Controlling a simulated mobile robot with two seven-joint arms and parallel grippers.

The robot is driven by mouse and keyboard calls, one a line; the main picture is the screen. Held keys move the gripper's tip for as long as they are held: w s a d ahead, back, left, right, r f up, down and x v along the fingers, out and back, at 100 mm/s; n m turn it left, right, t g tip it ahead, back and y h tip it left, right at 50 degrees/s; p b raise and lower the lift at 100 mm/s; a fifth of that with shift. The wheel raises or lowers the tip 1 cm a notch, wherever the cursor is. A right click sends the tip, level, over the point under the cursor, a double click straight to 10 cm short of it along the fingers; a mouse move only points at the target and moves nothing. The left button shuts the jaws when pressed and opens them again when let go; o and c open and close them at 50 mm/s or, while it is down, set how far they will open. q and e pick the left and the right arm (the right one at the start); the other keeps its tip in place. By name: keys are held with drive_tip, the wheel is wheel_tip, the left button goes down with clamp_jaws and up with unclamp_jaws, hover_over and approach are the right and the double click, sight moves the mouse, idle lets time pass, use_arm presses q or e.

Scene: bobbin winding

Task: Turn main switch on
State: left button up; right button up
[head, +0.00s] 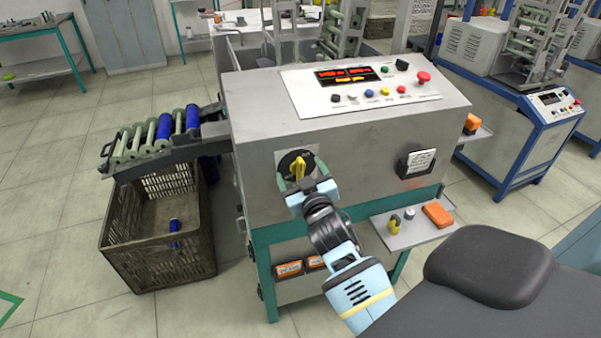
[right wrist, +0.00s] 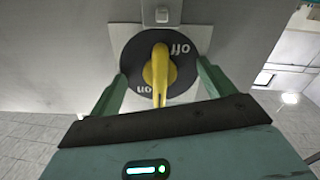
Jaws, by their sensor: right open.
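The main switch is a black round dial (head: 287,160) with a yellow handle (head: 298,169) on the front of the grey machine. In the right wrist view, the dial (right wrist: 128,62) has "off" at its upper right and an upside-down "on" at its lower left. The handle (right wrist: 160,72) stands nearly vertical in that picture. My right gripper (head: 302,168) is open in front of the dial. In the right wrist view its two green fingers stand on either side of the handle, with visible gaps. Contact with the dial face cannot be told. My left gripper is not in view.
The grey machine (head: 250,110) has a top panel (head: 330,105) with a red display and coloured buttons. A black label holder (head: 415,163) is right of the switch. A shelf (head: 405,236) with an orange box (head: 437,214) juts out below. A crate (head: 165,262) stands left.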

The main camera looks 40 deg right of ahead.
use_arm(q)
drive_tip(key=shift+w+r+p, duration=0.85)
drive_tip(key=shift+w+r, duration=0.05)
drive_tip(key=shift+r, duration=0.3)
use_arm(e)
drive_tip(key=v, duration=0.9)
drive_tip(key=shift+w+a+f, duration=0.1)
drive_tip(key=shift+w, duration=0.05)
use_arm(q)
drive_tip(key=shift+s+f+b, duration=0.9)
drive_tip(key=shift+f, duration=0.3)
use_arm(e)
drive_tip(key=shift+x, duration=4.5)
